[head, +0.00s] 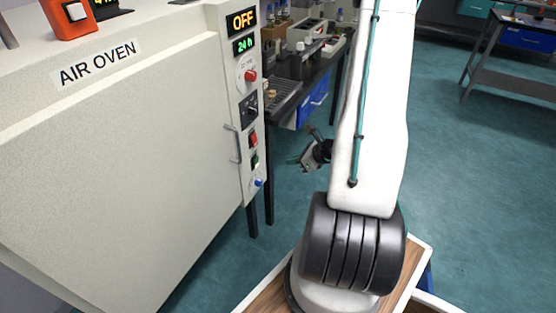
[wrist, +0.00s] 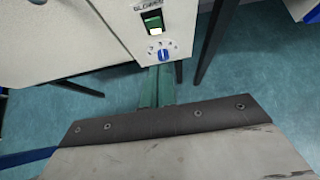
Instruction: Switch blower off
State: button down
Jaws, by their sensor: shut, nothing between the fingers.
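The blower switch (wrist: 153,23) is a rocker with a green upper part and a pale, bright lower part, under the label "BLOWER" in the wrist view. In the head view the blower switch (head: 254,161) is small, low on the oven's panel. I cannot tell its on or off position for sure. My gripper (wrist: 158,72) is shut and empty, its green fingers together just below the panel's lower edge in the wrist view. In the head view my gripper (head: 300,160) is to the right of the panel, apart from it.
The air oven (head: 130,160) has a door handle (head: 233,144) left of the panel. A blue knob (wrist: 164,56) sits below the switch, a red switch (head: 253,139) above it. The display (head: 243,19) reads OFF. A bench (head: 320,85) stands behind.

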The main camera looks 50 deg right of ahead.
aim_at(257, 162)
jog(key=x, duration=0.3)
jog(key=r+x, duration=0.1)
jog(key=x, duration=0.3)
jog(key=w+x, duration=0.1)
jog(key=x, duration=0.3)
jog(key=shift+w+a+r, duration=0.3)
jog(key=shift+w, duration=0.4)
